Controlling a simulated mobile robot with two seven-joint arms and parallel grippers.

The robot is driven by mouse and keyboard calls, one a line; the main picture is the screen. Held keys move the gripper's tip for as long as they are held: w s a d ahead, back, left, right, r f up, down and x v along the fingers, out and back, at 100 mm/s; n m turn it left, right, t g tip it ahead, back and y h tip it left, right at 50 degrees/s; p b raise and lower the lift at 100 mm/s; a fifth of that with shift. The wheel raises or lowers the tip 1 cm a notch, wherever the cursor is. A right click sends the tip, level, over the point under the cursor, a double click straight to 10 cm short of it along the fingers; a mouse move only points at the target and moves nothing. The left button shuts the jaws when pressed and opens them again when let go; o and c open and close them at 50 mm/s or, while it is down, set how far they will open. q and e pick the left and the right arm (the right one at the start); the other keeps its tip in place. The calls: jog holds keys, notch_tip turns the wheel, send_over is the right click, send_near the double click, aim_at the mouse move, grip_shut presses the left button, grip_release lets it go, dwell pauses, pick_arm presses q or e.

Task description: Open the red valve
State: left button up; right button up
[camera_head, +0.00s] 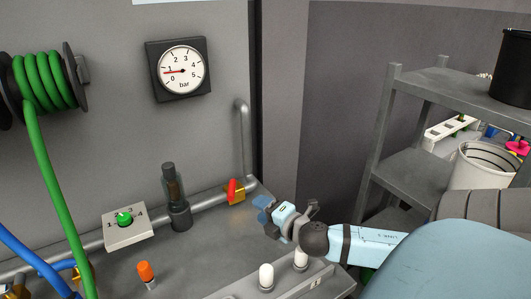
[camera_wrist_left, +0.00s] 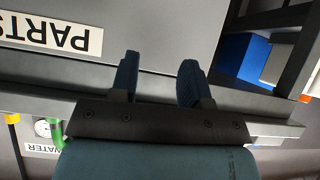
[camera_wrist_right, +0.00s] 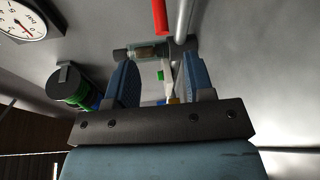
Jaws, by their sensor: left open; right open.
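The red valve lever (camera_head: 231,190) stands up from a yellow valve body (camera_head: 237,196) on the grey pipe along the back of the bench. My right gripper (camera_head: 263,210) is just right of the valve, open and empty, apart from the lever as far as I can tell. In the right wrist view the red lever (camera_wrist_right: 160,16) shows beyond the open fingertips (camera_wrist_right: 158,66). My left gripper (camera_wrist_left: 160,64) is open and empty in its wrist view, near a panel marked PARTS; it does not show in the head view.
A bar gauge (camera_head: 180,71) on the wall points near 1. A green-knob selector box (camera_head: 126,225) and a dark cylinder (camera_head: 178,212) stand left of the valve. A green hose (camera_head: 52,170) hangs at left. Grey shelves (camera_head: 410,170) stand at right.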

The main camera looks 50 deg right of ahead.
jog(key=shift+s, duration=0.3)
jog(key=shift+c, duration=0.5)
